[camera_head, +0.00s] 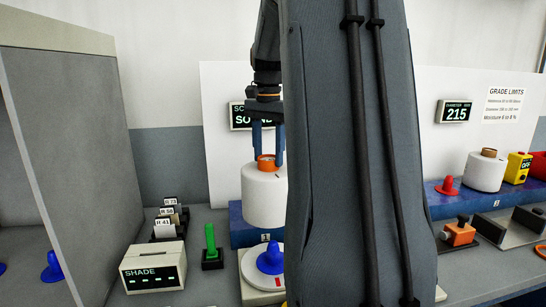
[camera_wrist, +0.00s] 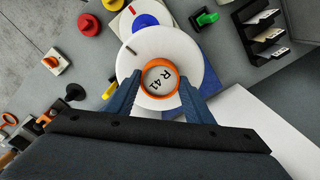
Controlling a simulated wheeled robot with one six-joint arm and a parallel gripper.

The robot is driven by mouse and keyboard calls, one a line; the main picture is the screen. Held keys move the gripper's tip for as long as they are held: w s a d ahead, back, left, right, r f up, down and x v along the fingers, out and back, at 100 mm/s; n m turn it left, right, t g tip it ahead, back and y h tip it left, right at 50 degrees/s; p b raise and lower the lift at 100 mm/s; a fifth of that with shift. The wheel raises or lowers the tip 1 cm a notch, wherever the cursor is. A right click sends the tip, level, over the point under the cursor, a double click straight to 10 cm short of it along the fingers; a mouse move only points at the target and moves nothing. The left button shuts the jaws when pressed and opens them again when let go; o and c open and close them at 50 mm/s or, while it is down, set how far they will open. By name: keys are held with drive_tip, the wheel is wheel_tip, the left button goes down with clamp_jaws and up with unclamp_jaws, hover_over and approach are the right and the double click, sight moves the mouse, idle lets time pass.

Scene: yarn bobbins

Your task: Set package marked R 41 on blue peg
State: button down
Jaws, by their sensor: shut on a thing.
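The white package (camera_head: 263,200) has an orange-rimmed core (camera_head: 266,162); in the wrist view its label reads R 41 (camera_wrist: 160,78). My gripper (camera_head: 268,158) is shut on the core from above. Another blue peg (camera_head: 53,268) stands inside the grey booth at left, and part of one more shows at the left edge.
My arm hides the middle of the bench. A SHADE display (camera_head: 153,268), a green-handled switch (camera_head: 212,248) and a card rack (camera_head: 170,222) stand at left. Another white package (camera_head: 485,171), a red peg (camera_head: 448,186) and a yellow box (camera_head: 518,167) are at right.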

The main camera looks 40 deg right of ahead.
drive_tip(key=w+d+r+m+p, duration=0.1)
drive_tip(key=w+d+m+p, duration=0.3)
drive_tip(key=w, duration=0.2)
drive_tip(key=w+d+r+m+p, duration=0.2)
drive_tip(key=w+d+m+p, duration=0.2)
drive_tip(key=w, duration=0.3)
drive_tip(key=shift+w+r+m+p, duration=0.3)
drive_tip(key=shift+p, duration=0.25)
wheel_tip(320, 180, down, 3)
drive_tip(key=shift+f+b, duration=0.1)
drive_tip(key=shift+b, duration=0.25)
drive_tip(key=shift+f+b, duration=0.3)
drive_tip(key=shift+b, duration=0.65)
drive_tip(key=shift+r+p, duration=0.1)
drive_tip(key=shift+p, duration=0.2)
